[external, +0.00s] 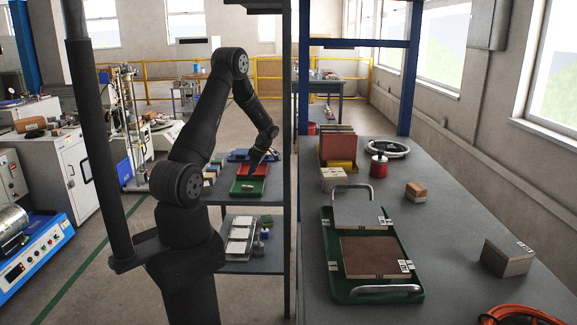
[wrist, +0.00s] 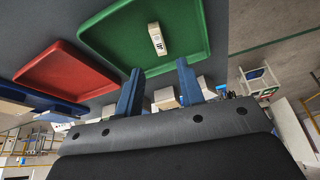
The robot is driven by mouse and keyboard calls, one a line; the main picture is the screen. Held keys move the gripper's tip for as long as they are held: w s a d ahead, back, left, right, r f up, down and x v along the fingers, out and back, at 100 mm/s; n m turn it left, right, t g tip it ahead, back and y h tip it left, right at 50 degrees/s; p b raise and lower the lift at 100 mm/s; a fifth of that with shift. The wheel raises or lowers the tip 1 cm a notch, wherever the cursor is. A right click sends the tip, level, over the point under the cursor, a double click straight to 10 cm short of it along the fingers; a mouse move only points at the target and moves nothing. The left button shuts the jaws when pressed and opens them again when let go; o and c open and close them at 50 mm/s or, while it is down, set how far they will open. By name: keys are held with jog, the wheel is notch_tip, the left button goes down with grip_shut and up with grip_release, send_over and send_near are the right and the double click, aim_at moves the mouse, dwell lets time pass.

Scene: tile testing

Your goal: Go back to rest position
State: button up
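My gripper (wrist: 160,80) shows in the wrist view as two blue fingers spread apart, with nothing held between them. In the external view my gripper (external: 254,168) is at the shelf, close above the small trays; its fingers are too small to make out there. A green tray (wrist: 112,32) lies in front of the fingers in the wrist view. A small whitish block with a dark mark (wrist: 157,40) lies in it, apart from the fingers.
Beside it lie a red tray (wrist: 65,75) and a blue tray (external: 238,154). That table bears a large green tray (external: 335,285) with tiles, a red pot (external: 379,167) and loose blocks.

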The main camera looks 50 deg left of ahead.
aim_at(246, 186)
jog(key=x, duration=0.7)
jog(key=shift+s+a+f, duration=0.1)
jog(key=shift+s, duration=0.05)
notch_tip(246, 186, up, 9)
jog(key=w+a+m+t, duration=0.1)
jog(key=m+t, duration=0.4)
jog(key=m, duration=1)
jog(key=shift+a, duration=0.65)
jog(key=shift+a+m+t+h, duration=0.1)
jog(key=shift+m+t+h, duration=0.2)
jog(key=shift+m, duration=0.2)
jog(key=shift+w+a+m+h, duration=0.2)
jog(key=shift+m+h, duration=0.1)
jog(key=shift+m, duration=0.8)
jog(key=shift+w+a+m+t, duration=0.1)
jog(key=shift+m+t, duration=0.3)
jog(key=shift+m, duration=0.1)
jog(key=shift+a+m+h, duration=0.1)
jog(key=shift+m+h, duration=0.3)
jog(key=shift+m, duration=0.2)
